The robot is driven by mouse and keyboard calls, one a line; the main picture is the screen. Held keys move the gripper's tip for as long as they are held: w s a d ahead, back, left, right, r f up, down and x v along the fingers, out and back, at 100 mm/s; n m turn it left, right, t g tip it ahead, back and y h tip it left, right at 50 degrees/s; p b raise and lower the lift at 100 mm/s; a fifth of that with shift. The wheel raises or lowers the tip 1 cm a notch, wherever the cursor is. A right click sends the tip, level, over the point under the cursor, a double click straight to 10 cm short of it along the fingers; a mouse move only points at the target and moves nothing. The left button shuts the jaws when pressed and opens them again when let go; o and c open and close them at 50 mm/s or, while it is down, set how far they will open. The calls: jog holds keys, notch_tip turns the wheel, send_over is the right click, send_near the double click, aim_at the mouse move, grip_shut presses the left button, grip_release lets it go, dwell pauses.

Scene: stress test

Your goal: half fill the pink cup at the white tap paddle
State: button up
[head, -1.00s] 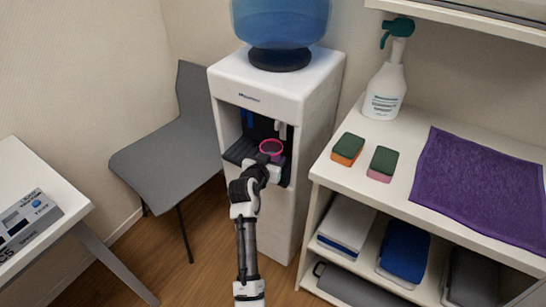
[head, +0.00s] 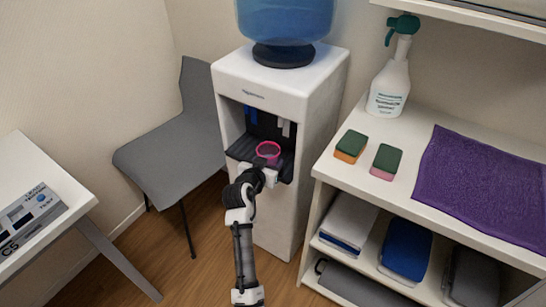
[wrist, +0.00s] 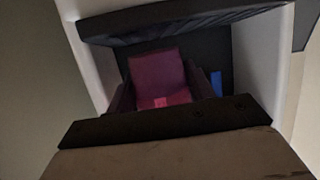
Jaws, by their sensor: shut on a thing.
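The pink cup (head: 268,151) is in the bay of the white water dispenser (head: 281,203), its bright rim facing up. My gripper (head: 269,171) is shut on it from the front. The white tap paddle (head: 285,128) is above the cup, behind it and slightly to its right, and looks apart from it. The blue tap paddle (head: 250,116) is to the left. In the wrist view the cup (wrist: 158,78) shows dark magenta and fills the middle. A blue piece (wrist: 216,83) shows beside it. The water level inside the cup cannot be made out.
A blue bottle (head: 285,18) tops the dispenser. A grey chair (head: 170,150) stands to the left. A shelf unit (head: 372,197) close on the right holds sponges (head: 386,160), a spray bottle (head: 390,85) and a purple cloth (head: 482,185). A white table (head: 35,165) is at far left.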

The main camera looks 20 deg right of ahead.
jog(key=s+a, duration=0.4)
jog(key=a, duration=0.1)
jog(key=shift+a, duration=0.15)
dwell(0.5)
